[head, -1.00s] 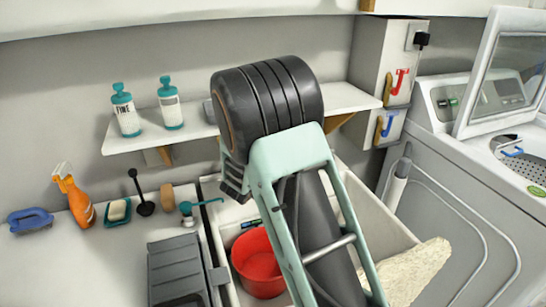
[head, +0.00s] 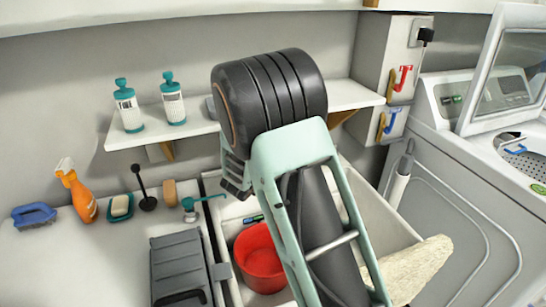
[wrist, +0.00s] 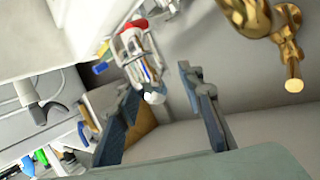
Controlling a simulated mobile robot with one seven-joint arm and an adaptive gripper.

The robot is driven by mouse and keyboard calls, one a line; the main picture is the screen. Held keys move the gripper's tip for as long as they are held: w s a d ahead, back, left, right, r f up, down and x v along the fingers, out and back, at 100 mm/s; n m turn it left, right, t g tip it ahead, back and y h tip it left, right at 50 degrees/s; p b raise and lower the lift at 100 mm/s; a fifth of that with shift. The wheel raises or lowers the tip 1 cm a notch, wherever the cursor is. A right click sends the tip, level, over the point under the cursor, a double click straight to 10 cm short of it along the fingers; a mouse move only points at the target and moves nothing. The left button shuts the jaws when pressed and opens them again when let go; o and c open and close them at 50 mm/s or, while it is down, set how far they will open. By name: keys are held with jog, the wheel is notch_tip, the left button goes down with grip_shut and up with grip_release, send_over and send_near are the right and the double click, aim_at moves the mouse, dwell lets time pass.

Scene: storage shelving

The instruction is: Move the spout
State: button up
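In the head view, a teal tap-like piece (head: 205,200) sits at the sink's back left corner, its thin arm reaching right over the basin; it may be the spout. In the wrist view, a gold fixture (wrist: 288,35) with a rounded gold body beside it is at the upper right, outside my fingers; I cannot tell whether it is part of a tap. My gripper (wrist: 158,85) shows two blue-grey fingers spread apart with nothing held between them.
The sink (head: 228,221) holds a red bucket (head: 260,259). A beige cloth-like piece (head: 413,268) lies over its right rim. A shelf (head: 200,127) with two bottles is behind. The counter left holds an orange spray bottle (head: 80,196) and brushes. A washer (head: 465,190) stands right.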

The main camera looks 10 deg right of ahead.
jog(key=v, duration=1.1)
jog(key=shift+r, duration=0.15)
